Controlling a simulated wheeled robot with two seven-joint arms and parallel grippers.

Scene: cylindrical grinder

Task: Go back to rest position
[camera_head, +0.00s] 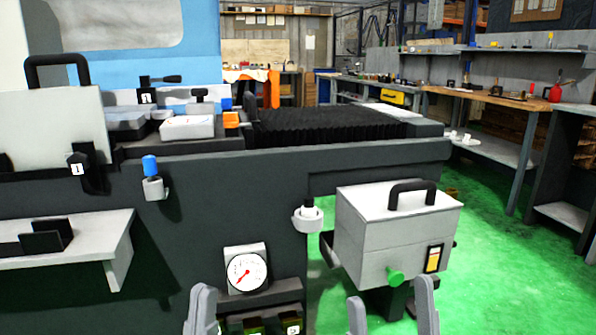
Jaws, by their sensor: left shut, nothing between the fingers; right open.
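My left gripper (200,312) shows at the bottom edge, left of centre, as pale grey fingers close together, shut with nothing between them. It appears in front of the dark grinder body (235,205), just left of the dial gauge (247,270). My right gripper (393,314) shows at the bottom, right of centre. Its two fingers are apart, open and empty, below the grey box with a black handle (385,240). Only the finger ends of both grippers are in view. I cannot tell how far they are from the machine.
A light shelf (105,245) sticks out at the left with a black holder on it. A white holder (307,215) and a holder with a blue-topped part (150,175) are on the machine front. Green floor (500,270) is open at the right, before workbenches (490,95).

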